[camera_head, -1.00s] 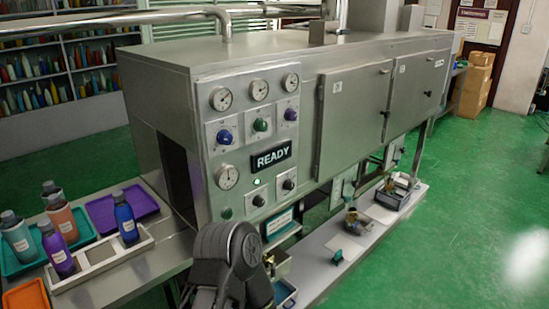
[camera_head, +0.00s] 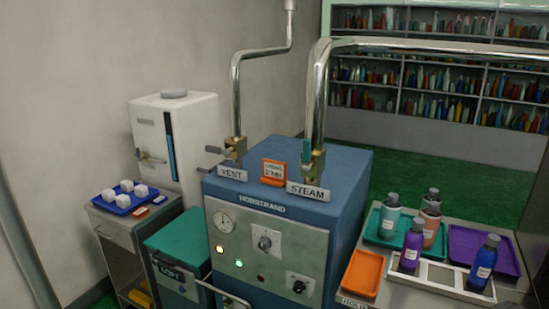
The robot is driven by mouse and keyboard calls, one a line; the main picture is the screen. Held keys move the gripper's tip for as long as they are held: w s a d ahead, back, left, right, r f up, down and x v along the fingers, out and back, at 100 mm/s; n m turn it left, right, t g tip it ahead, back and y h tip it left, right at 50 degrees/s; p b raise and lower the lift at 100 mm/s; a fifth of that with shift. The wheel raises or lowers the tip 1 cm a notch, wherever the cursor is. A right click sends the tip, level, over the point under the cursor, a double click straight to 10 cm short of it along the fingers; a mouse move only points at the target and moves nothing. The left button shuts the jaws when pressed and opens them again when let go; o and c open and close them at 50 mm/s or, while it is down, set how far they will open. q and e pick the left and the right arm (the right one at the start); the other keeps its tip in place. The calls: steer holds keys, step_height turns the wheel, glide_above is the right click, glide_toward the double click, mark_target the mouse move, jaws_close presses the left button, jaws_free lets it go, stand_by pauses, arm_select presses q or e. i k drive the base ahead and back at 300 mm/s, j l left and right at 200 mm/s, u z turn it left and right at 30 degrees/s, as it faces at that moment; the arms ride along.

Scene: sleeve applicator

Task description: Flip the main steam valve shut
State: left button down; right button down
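The main steam valve (camera_head: 314,163) is a brass body on top of a blue Hobstrand boiler (camera_head: 345,165), at the foot of a thick silver pipe. A white STEAM plate (camera_head: 308,191) stands just below it. A green handle (camera_head: 306,149) shows on its left side and looks upright, roughly in line with the pipe. A second brass valve (camera_head: 235,150) sits to the left over a VENT plate (camera_head: 232,174), with a dark lever sticking out to the left. Neither of my grippers is in view.
An orange tag (camera_head: 274,172) stands between the valves. The boiler front has a gauge (camera_head: 222,221), knobs and lit lamps. A green-lidded bin (camera_head: 178,245) and a white machine (camera_head: 180,130) stand left. Trays and bottles (camera_head: 408,245) stand right.

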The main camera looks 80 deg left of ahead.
mark_target(307, 149)
steer(key=u, duration=2.75)
